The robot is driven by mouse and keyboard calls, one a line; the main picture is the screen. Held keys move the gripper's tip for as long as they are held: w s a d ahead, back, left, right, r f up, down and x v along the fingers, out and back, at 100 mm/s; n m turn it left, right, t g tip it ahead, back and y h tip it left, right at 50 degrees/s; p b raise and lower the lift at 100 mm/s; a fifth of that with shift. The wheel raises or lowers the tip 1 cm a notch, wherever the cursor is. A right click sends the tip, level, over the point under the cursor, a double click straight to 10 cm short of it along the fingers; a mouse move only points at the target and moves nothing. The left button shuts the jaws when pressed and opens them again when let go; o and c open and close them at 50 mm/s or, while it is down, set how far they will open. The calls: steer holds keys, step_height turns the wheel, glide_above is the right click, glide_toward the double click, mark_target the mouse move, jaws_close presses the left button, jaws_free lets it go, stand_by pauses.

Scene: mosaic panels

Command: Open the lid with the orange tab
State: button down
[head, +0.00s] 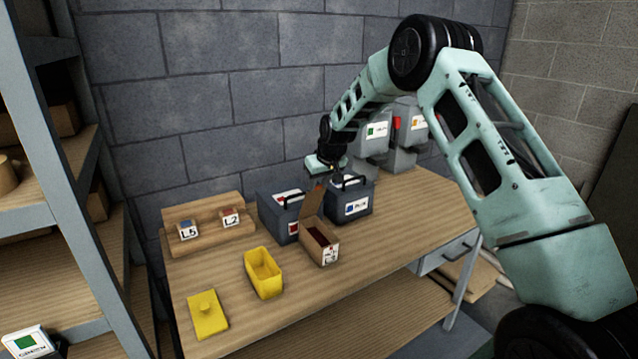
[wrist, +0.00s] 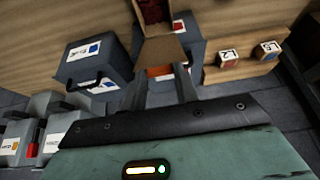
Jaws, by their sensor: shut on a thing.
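A small cardboard box (head: 330,252) stands on the workbench with its lid (head: 310,202) raised steeply, and its dark red inside shows from above. In the wrist view the lid (wrist: 163,50) lies just ahead of my fingers, with the orange tab (wrist: 160,71) at its edge. My gripper (wrist: 160,88) is shut on the orange tab, one finger on each side.
Dark blue-grey cases with handles stand left (head: 275,215) and right (head: 350,205) of the lid, close by. A yellow bin (head: 263,273) and its separate yellow lid (head: 208,315) lie front left. A wooden step rack (head: 200,215) holds labelled blocks.

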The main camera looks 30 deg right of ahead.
stand_by(0.7)
steer(key=c, duration=1)
jaws_free()
steer(key=shift+c, duration=0.2)
steer(key=b+v, duration=0.6)
steer(key=v, duration=1.1)
steer(key=shift+r, duration=0.25)
